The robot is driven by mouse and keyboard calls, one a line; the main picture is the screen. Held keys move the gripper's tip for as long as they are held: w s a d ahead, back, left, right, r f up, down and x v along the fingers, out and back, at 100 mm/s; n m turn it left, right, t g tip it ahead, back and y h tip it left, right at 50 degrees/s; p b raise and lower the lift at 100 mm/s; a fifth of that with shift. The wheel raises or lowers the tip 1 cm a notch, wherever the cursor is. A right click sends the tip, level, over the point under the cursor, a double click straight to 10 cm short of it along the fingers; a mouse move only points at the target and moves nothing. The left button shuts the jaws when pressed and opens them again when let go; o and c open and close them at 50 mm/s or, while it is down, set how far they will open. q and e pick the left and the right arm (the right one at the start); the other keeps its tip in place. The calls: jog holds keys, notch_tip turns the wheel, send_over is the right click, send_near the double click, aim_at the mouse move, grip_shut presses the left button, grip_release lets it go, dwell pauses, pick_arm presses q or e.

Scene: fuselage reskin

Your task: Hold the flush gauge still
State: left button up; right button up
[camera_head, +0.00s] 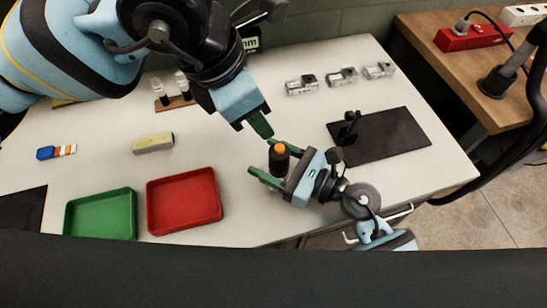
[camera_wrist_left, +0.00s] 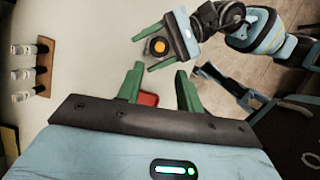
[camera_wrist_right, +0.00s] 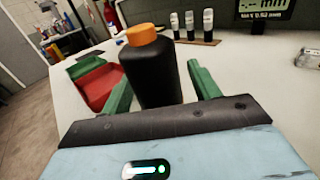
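A black cylinder with an orange top (camera_head: 279,160) stands upright on the white table; I take it to be the flush gauge. It also shows in the left wrist view (camera_wrist_left: 157,48) and large in the right wrist view (camera_wrist_right: 150,72). My right gripper (camera_head: 264,157) is around it, one finger on each side. The fingers look spread, with a gap beside the cylinder in the right wrist view; contact cannot be seen clearly. My left gripper (camera_head: 262,128) is above and just behind the cylinder, pointing down. Its fingers (camera_wrist_left: 158,80) are apart with nothing held.
A red tray (camera_head: 185,228) and a green tray (camera_head: 100,237) stand at front left. A dark mat (camera_head: 395,138) with a small black upright item (camera_head: 350,122) lies right. Several clear blocks (camera_head: 342,78) and small bottles (camera_wrist_right: 190,24) stand behind, near a display (camera_wrist_right: 263,8).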

jog(key=c, duration=1.2)
pick_arm(q)
grip_shut()
pick_arm(e)
jog(key=shift+o, duration=0.2)
dwell(0.5)
